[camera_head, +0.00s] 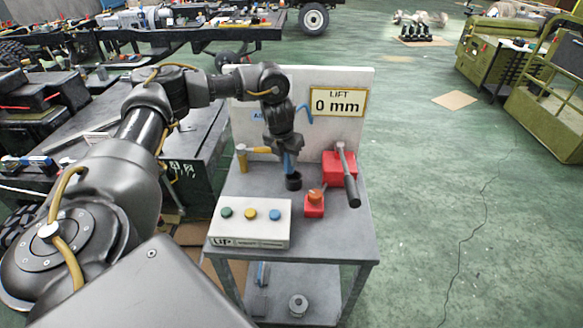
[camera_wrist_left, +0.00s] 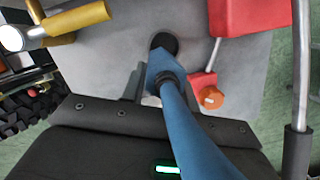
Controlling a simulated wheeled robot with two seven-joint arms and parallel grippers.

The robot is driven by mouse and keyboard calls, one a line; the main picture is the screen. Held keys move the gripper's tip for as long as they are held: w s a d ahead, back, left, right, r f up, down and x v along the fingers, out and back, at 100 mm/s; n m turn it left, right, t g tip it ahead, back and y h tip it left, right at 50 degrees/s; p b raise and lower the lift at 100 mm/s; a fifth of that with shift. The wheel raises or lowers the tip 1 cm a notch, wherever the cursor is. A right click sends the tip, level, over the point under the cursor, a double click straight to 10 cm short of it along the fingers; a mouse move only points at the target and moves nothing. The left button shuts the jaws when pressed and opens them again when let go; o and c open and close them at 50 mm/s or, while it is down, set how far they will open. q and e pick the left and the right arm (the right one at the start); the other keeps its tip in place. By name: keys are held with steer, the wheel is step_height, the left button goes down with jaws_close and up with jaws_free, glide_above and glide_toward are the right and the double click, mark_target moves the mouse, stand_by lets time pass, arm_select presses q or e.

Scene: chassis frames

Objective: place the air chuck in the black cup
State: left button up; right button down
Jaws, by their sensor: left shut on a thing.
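The blue air chuck (camera_head: 288,166) is held by my left gripper (camera_head: 284,153) and points down at the black cup (camera_head: 293,182) on the small grey table. My left gripper is shut on it; in the left wrist view the fingers (camera_wrist_left: 157,88) are either side of the blue chuck (camera_wrist_left: 167,66) and its blue hose (camera_wrist_left: 190,125). The black cup (camera_wrist_left: 163,42) shows at the chuck's far end, partly hidden by it. The chuck's lower end is at the cup's mouth; I cannot tell how far inside it is. My right gripper is not in view.
On the grey table (camera_head: 345,226) stand a white button box (camera_head: 250,238), a red unit with a lever (camera_head: 340,168), a red block with an orange knob (camera_head: 315,202) and a yellow-handled tool (camera_head: 242,158). A white board (camera_head: 355,90) reading "LIFT 0 mm" rises behind.

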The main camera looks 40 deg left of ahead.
mark_target(292, 170)
arm_select(q)
steer(key=shift+w+d+f, duration=0.2)
steer(key=shift+w+f, duration=0.75)
steer(key=shift+f, duration=0.2)
step_height(292, 170, down, 2)
steer(key=shift+s+f+p, duration=0.1)
steer(key=shift+p, duration=0.7)
steer(key=shift+f, duration=0.3)
steer(key=shift+f, duration=0.2)
steer(key=shift+f+b, duration=0.35)
steer(key=shift+f, duration=0.15)
steer(key=o, duration=1.1)
